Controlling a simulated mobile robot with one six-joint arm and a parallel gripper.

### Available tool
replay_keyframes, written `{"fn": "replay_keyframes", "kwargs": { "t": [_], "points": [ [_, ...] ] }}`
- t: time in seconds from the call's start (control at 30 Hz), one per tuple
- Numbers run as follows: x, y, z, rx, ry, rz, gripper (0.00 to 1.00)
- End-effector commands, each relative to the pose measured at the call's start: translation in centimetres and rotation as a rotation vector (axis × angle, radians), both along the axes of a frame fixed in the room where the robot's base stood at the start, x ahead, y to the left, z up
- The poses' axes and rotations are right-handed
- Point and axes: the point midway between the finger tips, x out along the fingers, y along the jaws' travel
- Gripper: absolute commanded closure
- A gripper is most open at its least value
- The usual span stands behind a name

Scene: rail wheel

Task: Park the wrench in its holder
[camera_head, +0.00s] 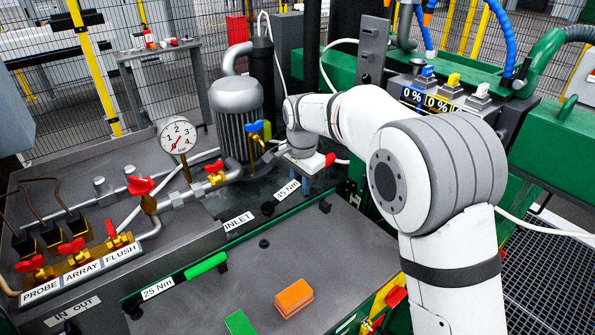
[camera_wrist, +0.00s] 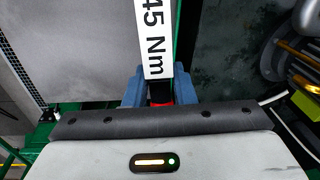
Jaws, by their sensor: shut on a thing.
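The 45 Nm wrench has a white label on its shaft (camera_head: 287,190) and a dark head at its lower left. A red part shows just right of my gripper (camera_head: 306,184). In the wrist view the white labelled shaft (camera_wrist: 154,40) runs away from my gripper (camera_wrist: 160,88), with a bit of red between the blue fingers. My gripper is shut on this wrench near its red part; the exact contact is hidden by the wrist. A second wrench, 25 Nm with a green handle (camera_head: 206,265), lies along the front bench edge. I cannot clearly make out a holder.
The valve bench (camera_head: 180,240) with red-handled valves and a gauge (camera_head: 177,135) stands left. A grey motor (camera_head: 238,110) stands behind my gripper. The grey front surface (camera_head: 225,300) carries an orange block (camera_head: 294,297) and a green block (camera_head: 239,323). Its middle is largely clear.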

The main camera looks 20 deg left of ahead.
Motion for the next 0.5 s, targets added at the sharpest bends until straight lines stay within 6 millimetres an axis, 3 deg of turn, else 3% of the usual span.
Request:
{"fn": "replay_keyframes", "kwargs": {
  "t": [0.03,0.2,0.5],
  "points": [
    [0.1,0.2,0.4,-0.009,0.044,-0.014,1.00],
    [-0.2,0.7,-2.5,-0.018,0.149,-0.061,1.00],
    [-0.6,0.9,-5.0,-0.016,0.216,-0.108,1.00]
  ]
}}
